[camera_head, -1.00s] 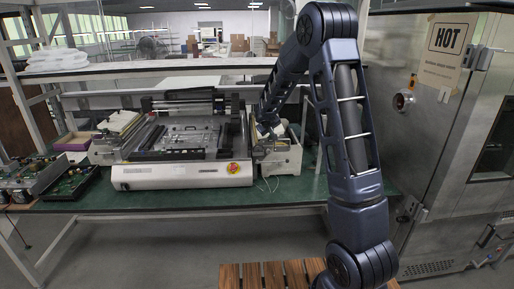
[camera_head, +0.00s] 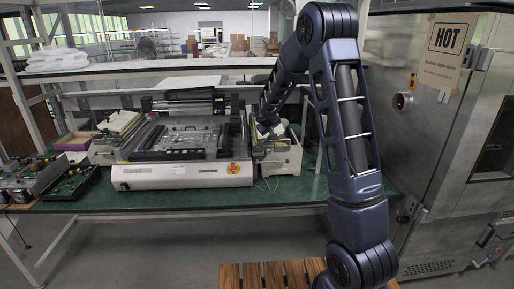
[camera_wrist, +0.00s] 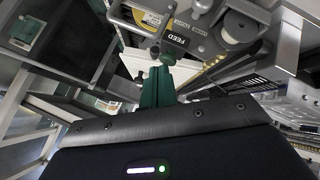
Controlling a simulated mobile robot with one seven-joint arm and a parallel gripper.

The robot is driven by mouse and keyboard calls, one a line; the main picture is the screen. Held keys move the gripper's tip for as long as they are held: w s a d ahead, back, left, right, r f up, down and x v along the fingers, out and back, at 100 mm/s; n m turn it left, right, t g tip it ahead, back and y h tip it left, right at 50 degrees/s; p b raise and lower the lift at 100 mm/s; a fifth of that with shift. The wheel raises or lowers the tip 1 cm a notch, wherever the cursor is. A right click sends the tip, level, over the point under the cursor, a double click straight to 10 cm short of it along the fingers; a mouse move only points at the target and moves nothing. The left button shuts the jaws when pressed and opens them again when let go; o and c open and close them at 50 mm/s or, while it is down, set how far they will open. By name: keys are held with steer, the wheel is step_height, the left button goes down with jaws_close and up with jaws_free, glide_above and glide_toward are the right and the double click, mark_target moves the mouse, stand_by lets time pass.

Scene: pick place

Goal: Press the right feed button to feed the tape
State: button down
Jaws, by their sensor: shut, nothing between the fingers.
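The right feeder unit (camera_head: 280,155) stands at the right end of the white bench machine (camera_head: 180,175). In the wrist view a yellow-and-black label reading FEED (camera_wrist: 178,40) is on it. My gripper (camera_wrist: 157,72) shows as dark green fingers, shut and empty, with the tips close below the FEED label. A small grey part (camera_wrist: 168,58) lies right at the fingertips and may be the feed button. I cannot tell whether the tips touch it. In the head view the end of my arm reaches down to the feeder and the fingertips are hard to make out.
A white spool (camera_wrist: 238,28) is right of the FEED label in the wrist view. A yellow and red emergency stop (camera_head: 233,168) is on the machine's front right. Circuit boards (camera_head: 45,180) lie at the left. A steel oven (camera_head: 440,130) marked HOT stands close on the right.

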steer(key=shift+r, duration=0.4)
steer(key=shift+r, duration=0.1)
steer(key=shift+r, duration=2.9)
